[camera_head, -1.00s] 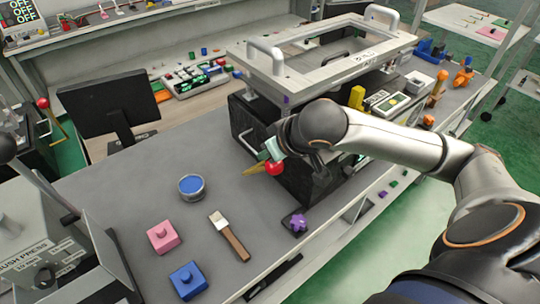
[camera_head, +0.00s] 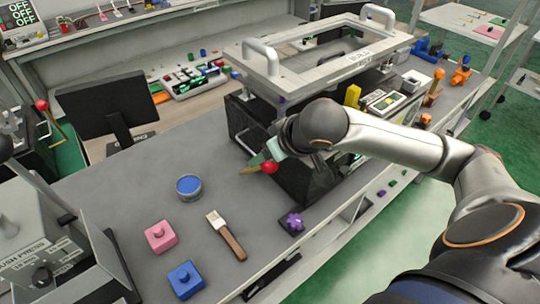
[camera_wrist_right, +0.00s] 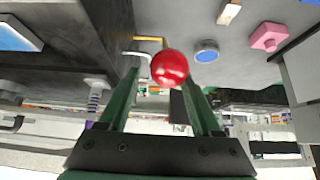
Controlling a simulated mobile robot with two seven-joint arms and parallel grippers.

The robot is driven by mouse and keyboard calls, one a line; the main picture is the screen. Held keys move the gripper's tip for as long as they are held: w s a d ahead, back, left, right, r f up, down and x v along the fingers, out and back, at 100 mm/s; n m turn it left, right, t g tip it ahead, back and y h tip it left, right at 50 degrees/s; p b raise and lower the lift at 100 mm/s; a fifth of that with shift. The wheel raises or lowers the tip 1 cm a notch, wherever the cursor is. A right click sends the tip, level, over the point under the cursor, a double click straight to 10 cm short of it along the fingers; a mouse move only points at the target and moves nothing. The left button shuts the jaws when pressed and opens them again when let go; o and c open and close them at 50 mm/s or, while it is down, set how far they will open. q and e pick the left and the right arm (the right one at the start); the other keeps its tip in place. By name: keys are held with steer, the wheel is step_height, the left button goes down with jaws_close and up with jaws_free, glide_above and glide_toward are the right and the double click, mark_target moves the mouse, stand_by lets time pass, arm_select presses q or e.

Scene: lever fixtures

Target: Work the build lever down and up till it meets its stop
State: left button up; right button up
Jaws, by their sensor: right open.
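The build lever's red ball knob (camera_head: 270,167) sits at the near left side of a black machine body (camera_head: 246,128), below a pale frame lettered "BUILD" (camera_head: 300,80). My right gripper (camera_head: 262,159) is at the knob. In the right wrist view the red knob (camera_wrist_right: 169,68) lies between the tips of the two green fingers (camera_wrist_right: 162,76), which stand apart. Contact with either finger cannot be made out. The lever's rod is mostly hidden by my gripper and wrist in the head view. My left gripper is out of view.
On the grey bench lie a blue round tub (camera_head: 189,187), a pink block (camera_head: 160,236), a blue block (camera_head: 186,279), a brush (camera_head: 227,236) and a purple part (camera_head: 292,222). A press (camera_head: 35,245) stands at the left. Bare bench lies left of the knob.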

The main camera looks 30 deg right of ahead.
steer(key=shift+s+a+f+g, duration=0.15)
steer(key=shift+s+a+f, duration=0.15)
steer(key=shift+s, duration=0.3)
steer(key=shift+s+a+f+g, duration=0.15)
steer(key=shift+s+f, duration=0.25)
steer(key=shift+s, duration=0.2)
steer(key=shift+w+d, duration=0.1)
steer(key=shift+w, duration=0.15)
steer(key=shift+r, duration=0.2)
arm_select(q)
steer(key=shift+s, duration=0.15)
arm_select(e)
steer(key=shift+v, duration=2.8)
arm_select(q)
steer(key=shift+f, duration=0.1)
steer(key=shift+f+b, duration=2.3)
steer(key=shift+b, duration=0.15)
arm_select(e)
steer(key=v, duration=1.2)
steer(key=shift+r, duration=0.2)
